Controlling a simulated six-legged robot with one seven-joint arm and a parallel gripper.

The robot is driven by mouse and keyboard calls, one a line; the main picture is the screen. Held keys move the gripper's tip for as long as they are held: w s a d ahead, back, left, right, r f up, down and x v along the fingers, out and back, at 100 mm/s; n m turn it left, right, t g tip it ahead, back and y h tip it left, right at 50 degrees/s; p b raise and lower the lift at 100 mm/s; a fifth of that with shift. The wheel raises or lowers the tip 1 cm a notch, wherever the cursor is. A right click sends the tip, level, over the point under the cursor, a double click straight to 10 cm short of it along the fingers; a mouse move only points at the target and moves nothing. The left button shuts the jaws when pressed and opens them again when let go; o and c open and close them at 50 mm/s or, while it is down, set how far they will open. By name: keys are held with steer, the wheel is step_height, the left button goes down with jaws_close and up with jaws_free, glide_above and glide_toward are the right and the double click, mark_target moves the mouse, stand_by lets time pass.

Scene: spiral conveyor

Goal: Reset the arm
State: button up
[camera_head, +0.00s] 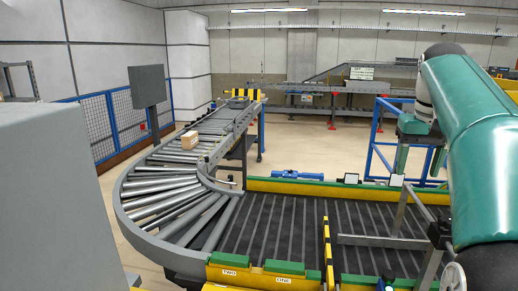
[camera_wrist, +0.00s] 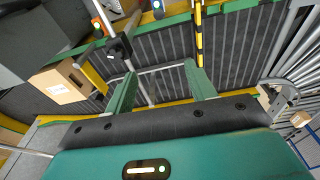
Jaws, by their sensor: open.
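My gripper (camera_head: 418,170) hangs from my teal arm at the right of the head view, fingers pointing down. In the wrist view my gripper (camera_wrist: 160,70) has its two green fingers spread wide with nothing between them. It is above the dark slatted belt (camera_wrist: 235,55), apart from it. The head view shows this belt (camera_head: 290,220) at the lower middle.
A small cardboard box (camera_head: 190,141) rests on the curved roller conveyor (camera_head: 150,190). Another cardboard box (camera_wrist: 62,84) is at the left of the wrist view. A blue frame (camera_head: 372,150) stands behind the belt. A grey panel on a post (camera_head: 147,86) stands left of the rollers.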

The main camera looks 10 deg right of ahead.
steer(key=s+a+f+n+t, duration=0.1)
steer(key=s+a+f, duration=0.25)
steer(key=a, duration=0.45)
steer(key=s+a+f+n+t, duration=0.1)
steer(key=s+a+f, duration=0.25)
steer(key=a, duration=0.35)
steer(key=s+a+f+n+t, duration=0.1)
steer(key=s+a+f, duration=0.4)
steer(key=f, duration=0.2)
steer(key=s+a+f+n+t, duration=0.1)
steer(key=s+a+f, duration=0.3)
steer(key=f, duration=0.4)
steer(key=shift+s+a+f+y, duration=0.15)
steer(key=shift+s+a+y, duration=0.25)
steer(key=shift+a, duration=0.1)
steer(key=c, duration=0.4)
steer(key=shift+d, duration=0.15)
